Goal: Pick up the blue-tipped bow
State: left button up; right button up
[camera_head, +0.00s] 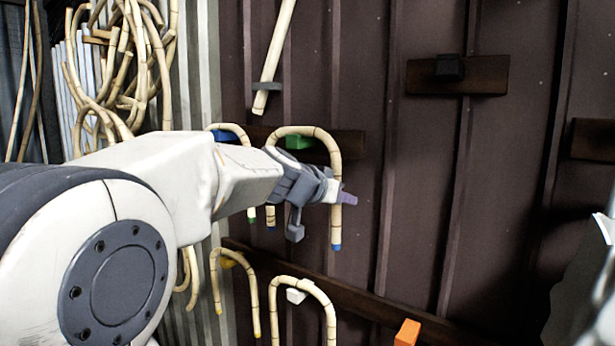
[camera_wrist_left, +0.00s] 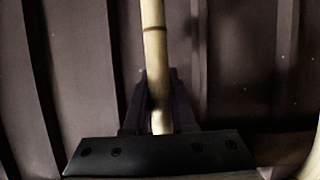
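The blue-tipped bow (camera_head: 335,222) is an upside-down U of pale rattan. Its top arches over a green peg (camera_head: 298,142) on a dark wall board. Blue ends show at the bottom of both legs. My left gripper (camera_head: 342,197) is at the bow's right leg, below the bend and above the blue end. In the left wrist view, the rattan (camera_wrist_left: 155,60) runs upright between the two dark fingers (camera_wrist_left: 158,100), which sit close against both sides of it. The gripper covers part of the right leg. My right gripper is not in view.
Below hang a yellow-tipped bow (camera_head: 254,300) and another bow (camera_head: 331,320) by a white peg (camera_head: 297,295). An orange block (camera_head: 407,332) is lower right. Coiled rattan (camera_head: 125,60) hangs upper left.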

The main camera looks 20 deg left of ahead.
pick_arm(q)
grip_shut()
jog(key=shift+r, duration=0.1)
